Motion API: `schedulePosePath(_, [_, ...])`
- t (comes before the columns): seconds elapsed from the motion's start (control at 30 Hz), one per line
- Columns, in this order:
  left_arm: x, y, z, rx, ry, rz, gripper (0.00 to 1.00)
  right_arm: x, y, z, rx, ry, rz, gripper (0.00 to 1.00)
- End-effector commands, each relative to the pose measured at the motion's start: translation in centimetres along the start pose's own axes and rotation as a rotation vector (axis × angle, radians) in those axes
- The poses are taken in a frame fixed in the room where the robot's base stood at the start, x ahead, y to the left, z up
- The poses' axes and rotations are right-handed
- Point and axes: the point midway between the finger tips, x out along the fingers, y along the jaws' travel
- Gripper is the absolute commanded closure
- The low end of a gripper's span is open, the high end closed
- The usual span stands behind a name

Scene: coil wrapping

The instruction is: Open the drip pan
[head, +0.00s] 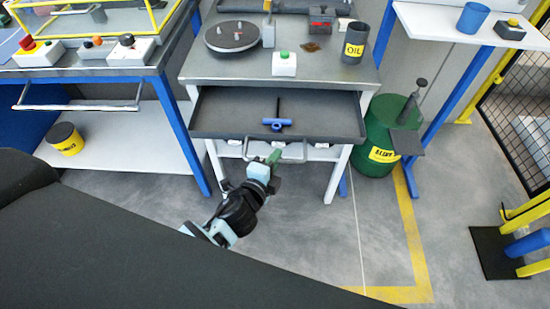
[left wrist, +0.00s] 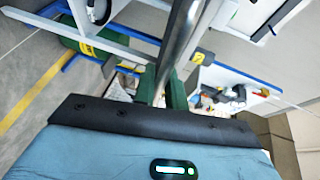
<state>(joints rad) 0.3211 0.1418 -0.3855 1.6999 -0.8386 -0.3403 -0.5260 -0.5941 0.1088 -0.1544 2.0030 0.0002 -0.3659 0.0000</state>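The drip pan (head: 335,113) is a dark grey tray under the top of the middle workbench. It stands pulled out toward me, with its inside in view. A blue T-shaped tool (head: 277,122) lies in it. A grey bar handle (head: 293,155) is at its front, and the bar also runs through the left wrist view (left wrist: 182,38). My left gripper (head: 272,160) is at this handle. In the left wrist view its green fingers (left wrist: 162,90) are closed around the bar, one on each side. My right gripper is not in view.
The workbench (head: 215,68) carries a round turntable (head: 232,37), a green-button box (head: 284,64) and an oil can (head: 355,42). A green drum (head: 378,140) stands right of it. A blue-legged bench (head: 183,130) is at left. The floor in front is clear.

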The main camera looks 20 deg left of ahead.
Motion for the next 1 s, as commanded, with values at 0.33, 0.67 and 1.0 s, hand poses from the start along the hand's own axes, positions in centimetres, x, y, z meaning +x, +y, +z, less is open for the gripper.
schedulePosePath(0.33, [0.0, 0.0, 0.0, 0.0, 0.0, 0.0, 0.68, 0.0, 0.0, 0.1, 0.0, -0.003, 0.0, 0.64])
schedulePosePath(0.67, [-2.7, 0.1, 0.0, 0.001, 0.0, 0.002, 0.68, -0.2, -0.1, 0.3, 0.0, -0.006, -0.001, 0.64])
schedulePosePath(1.0, [-7.2, 0.1, 0.0, -0.001, 0.0, 0.002, 0.68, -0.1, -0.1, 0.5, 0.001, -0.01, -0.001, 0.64])
